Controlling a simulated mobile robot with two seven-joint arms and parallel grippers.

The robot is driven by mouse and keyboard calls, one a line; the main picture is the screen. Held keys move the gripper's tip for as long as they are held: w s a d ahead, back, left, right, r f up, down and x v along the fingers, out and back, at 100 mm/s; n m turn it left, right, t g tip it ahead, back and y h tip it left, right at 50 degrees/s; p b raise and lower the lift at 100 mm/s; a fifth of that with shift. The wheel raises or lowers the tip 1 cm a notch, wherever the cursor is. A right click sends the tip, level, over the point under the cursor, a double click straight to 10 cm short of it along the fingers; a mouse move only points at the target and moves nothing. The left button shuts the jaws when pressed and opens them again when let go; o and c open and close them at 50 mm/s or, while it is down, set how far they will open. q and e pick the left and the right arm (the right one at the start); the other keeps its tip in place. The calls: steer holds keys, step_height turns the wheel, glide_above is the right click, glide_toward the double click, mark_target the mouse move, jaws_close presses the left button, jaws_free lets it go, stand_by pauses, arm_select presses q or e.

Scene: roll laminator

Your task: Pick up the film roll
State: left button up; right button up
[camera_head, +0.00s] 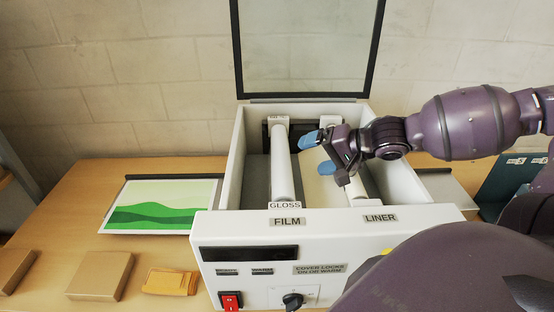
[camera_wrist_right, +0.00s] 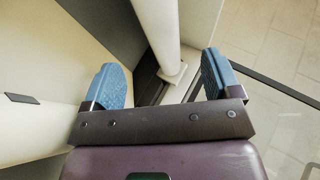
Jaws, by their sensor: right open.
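The film roll (camera_head: 283,168) is a long white cylinder lying front to back in the left part of the open laminator (camera_head: 230,165), behind the FILM label and a GLOSS tag. My right gripper (camera_head: 320,152) is open and empty over the laminator's inside, just right of the film roll. Its blue fingertips point left and stay apart from the roll. In the right wrist view, the open fingers (camera_wrist_right: 163,82) have a white cylinder (camera_wrist_right: 157,28) beyond and between them; I cannot tell which roll it is. My left gripper is not in view.
The raised glass lid (camera_head: 308,48) stands at the back. The LINER side (camera_head: 380,218) is right, partly hidden by my right arm. A green picture (camera_head: 160,205), a cardboard box (camera_head: 100,276) and a tan stack (camera_head: 171,282) lie left on the table. The laminator walls bound the space.

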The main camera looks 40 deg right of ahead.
mark_target(289, 159)
steer(key=shift+x, duration=2.5)
steer(key=shift+w, duration=0.15)
steer(key=shift+x, duration=2.5)
steer(key=shift+d, duration=0.15)
steer(key=shift+r, duration=0.1)
steer(key=c, duration=1.4)
steer(key=shift+r, duration=0.1)
steer(key=shift+r, duration=9.9)
